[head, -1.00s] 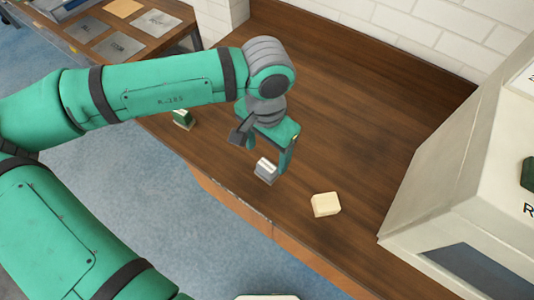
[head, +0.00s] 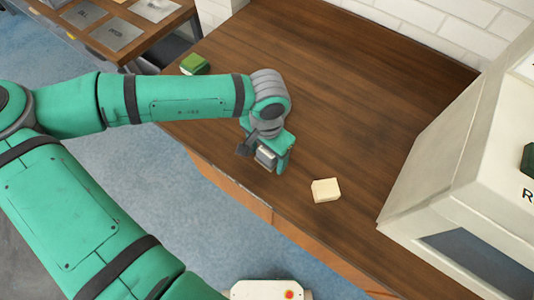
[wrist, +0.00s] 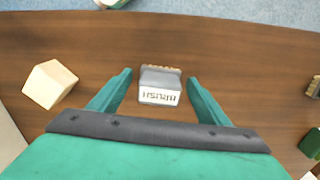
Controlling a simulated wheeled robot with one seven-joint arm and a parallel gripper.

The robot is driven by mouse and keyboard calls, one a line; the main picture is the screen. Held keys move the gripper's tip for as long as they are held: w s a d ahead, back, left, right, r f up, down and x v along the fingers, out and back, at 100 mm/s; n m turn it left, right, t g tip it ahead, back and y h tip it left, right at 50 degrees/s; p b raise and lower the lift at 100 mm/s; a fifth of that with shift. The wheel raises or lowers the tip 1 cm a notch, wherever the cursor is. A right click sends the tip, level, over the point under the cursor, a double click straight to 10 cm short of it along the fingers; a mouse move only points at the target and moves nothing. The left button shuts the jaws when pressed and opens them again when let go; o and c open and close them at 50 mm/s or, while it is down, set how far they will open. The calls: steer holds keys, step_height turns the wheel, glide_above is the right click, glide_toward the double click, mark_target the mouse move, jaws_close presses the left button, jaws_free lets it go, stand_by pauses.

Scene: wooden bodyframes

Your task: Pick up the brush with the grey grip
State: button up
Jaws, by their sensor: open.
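The brush with the grey grip (wrist: 159,95) stands on the brown wooden bench, its bristles toward the bench's front edge in the wrist view. Its pale face bears the word BRUSH, upside down there. In the head view the brush (head: 265,158) is partly hidden by my gripper (head: 265,163). My gripper is open, with one green finger on each side of the brush. In the wrist view a gap shows between the brush and both fingers (wrist: 159,78).
A cream block (head: 326,190) lies right of my gripper. A green-topped thing (head: 194,65) lies at the back left. In the wrist view a bristled thing (wrist: 314,88) is cut off at the right edge. A large pale housing (head: 450,170) stands at the right. The bench middle is clear.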

steer(key=shift+c, duration=0.6)
steer(key=c, duration=1)
steer(key=shift+c, duration=0.2)
steer(key=shift+r, duration=0.1)
